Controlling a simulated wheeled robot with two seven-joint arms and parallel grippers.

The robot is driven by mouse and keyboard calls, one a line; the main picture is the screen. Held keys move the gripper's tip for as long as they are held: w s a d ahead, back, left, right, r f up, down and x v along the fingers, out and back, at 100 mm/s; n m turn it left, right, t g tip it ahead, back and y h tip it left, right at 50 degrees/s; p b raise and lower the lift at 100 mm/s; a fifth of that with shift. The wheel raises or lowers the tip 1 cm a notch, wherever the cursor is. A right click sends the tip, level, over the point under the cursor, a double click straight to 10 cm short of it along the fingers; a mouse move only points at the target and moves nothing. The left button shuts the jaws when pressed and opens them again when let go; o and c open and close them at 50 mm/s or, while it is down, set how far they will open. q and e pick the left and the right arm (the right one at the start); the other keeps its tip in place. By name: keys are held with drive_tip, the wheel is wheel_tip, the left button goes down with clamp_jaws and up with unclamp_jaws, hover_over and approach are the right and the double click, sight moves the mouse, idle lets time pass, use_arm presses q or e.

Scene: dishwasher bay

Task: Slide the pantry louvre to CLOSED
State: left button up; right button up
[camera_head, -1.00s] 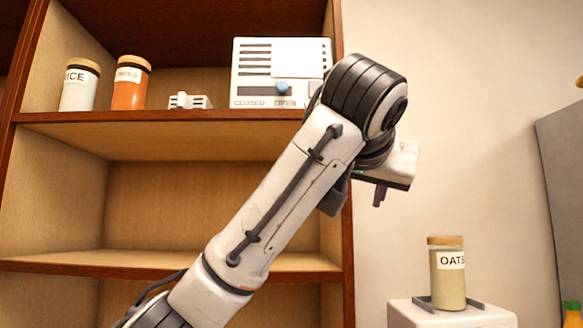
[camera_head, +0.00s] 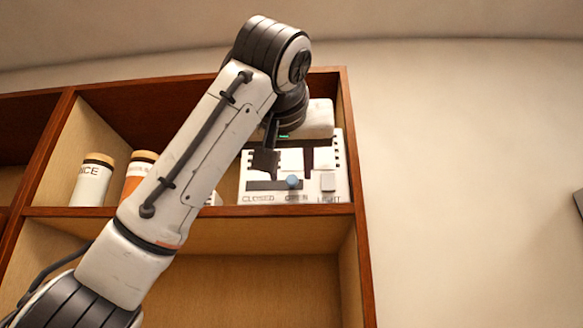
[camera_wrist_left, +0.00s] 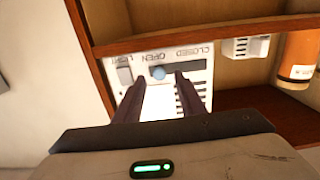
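The pantry louvre panel (camera_head: 245,190) is a white box on the upper shelf, with a dark horizontal slot and the words CLOSED, OPEN and LIGHT below it. Its round blue knob (camera_head: 293,181) sits above OPEN, at the slot's right end. In the left wrist view the panel is upside down, and the knob (camera_wrist_left: 159,73) appears between my fingertips. My left gripper (camera_head: 290,164) is in front of the panel, fingers apart and empty; it also shows in the left wrist view (camera_wrist_left: 160,80). I cannot tell whether the fingers reach around the knob. My right gripper is out of view.
A white light switch (camera_head: 328,182) is on the panel, right of the knob. A RICE jar (camera_head: 92,183) and an orange jar (camera_head: 133,174) stand left on the shelf. The small white slatted item (camera_wrist_left: 246,47) is beside the panel. The shelf's side post (camera_head: 345,150) is close on the right.

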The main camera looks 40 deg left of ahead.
sight(292, 182)
use_arm(q)
drive_tip(key=shift+x, duration=1.45)
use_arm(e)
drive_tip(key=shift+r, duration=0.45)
